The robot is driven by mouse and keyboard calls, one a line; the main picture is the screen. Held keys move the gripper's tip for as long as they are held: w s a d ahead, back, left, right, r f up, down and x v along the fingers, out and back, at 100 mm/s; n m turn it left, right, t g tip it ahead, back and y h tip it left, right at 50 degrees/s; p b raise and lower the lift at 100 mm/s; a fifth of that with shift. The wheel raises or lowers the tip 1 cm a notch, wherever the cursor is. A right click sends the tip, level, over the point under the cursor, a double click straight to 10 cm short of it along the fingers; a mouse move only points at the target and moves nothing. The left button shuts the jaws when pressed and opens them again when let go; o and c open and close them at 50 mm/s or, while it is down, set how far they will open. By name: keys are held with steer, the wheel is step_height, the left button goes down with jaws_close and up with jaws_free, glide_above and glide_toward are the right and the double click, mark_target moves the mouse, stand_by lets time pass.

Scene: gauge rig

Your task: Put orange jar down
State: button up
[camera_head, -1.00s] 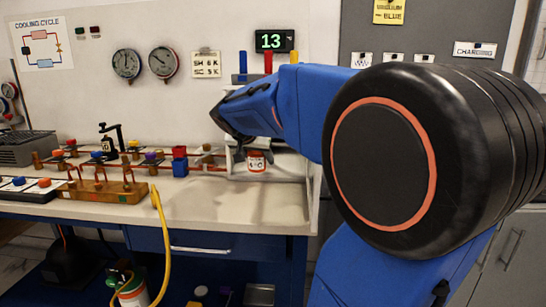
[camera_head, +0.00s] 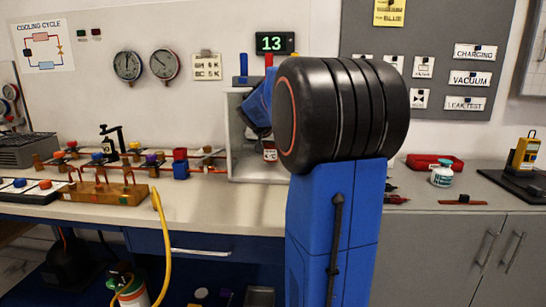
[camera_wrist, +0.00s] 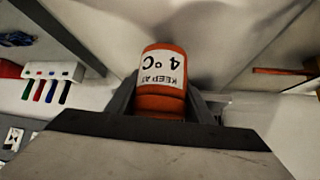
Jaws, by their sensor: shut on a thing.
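The orange jar (camera_wrist: 161,97), with a white "KEEP AT 4 °C" label, is between the fingers of my gripper (camera_wrist: 163,102) in the wrist view. The gripper is shut on it. In the head view, the jar (camera_head: 270,151) shows small at the right part of an open-fronted white box (camera_head: 237,150) on the bench. My arm hides the gripper fingers and the box's right side there. I cannot tell whether the jar touches the surface beneath it.
Left of the box, a pipe rig with red and blue blocks (camera_head: 180,164) runs along the bench (camera_head: 215,207). A wooden block with copper pipes (camera_head: 108,193) stands nearer. A yellow hose (camera_head: 160,225) hangs over the front edge. The bench front before the box is clear.

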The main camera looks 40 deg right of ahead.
mark_target(268, 146)
steer(key=shift+f, duration=1.05)
steer(key=shift+f, duration=0.1)
steer(key=o, duration=1.3)
steer(key=shift+f, duration=0.1)
steer(key=shift+o, duration=0.2)
steer(key=shift+s+a+r, duration=0.1)
steer(key=shift+a+r, duration=0.15)
steer(key=shift+r, duration=0.2)
steer(key=v, duration=1.1)
steer(key=shift+s+a+r, duration=0.1)
